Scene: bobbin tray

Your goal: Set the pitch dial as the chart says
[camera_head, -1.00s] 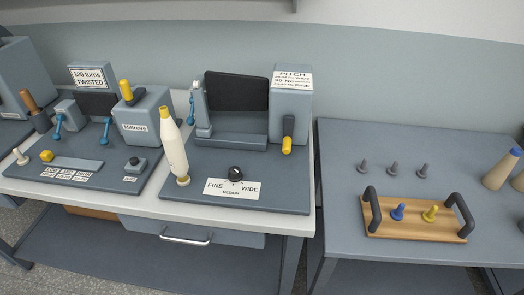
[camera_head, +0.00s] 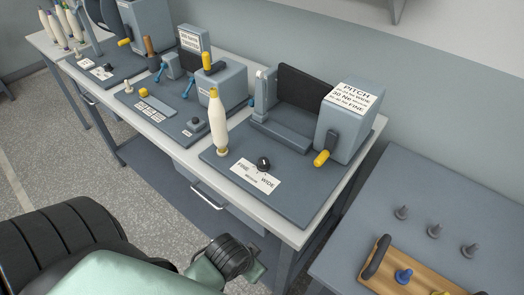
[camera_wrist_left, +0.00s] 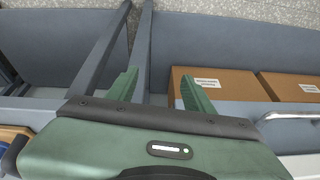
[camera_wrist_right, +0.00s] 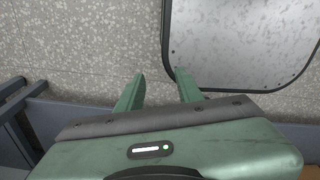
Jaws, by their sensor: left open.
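The pitch dial (camera_head: 263,163) is a small black knob on the grey board of the right-hand station. Its white label plate (camera_head: 254,176) reads FINE, MEDIUM and WIDE; I cannot tell exactly where the knob points. The chart (camera_head: 355,97), headed PITCH, lies on top of the grey box, with WIDE and FINE lines and a larger 30 Nm line; its small print is unclear. My left gripper (camera_wrist_left: 160,82) is open and empty above the floor and lower shelf, away from the dial. My right gripper (camera_wrist_right: 158,82) is open and empty above the speckled floor.
A white bobbin (camera_head: 217,125) with a yellow tip stands upright left of the dial. A lever with a yellow handle (camera_head: 321,158) sticks out from the grey box. The side table at right holds a wooden tray (camera_head: 411,287) and several grey pegs. Another station stands further left.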

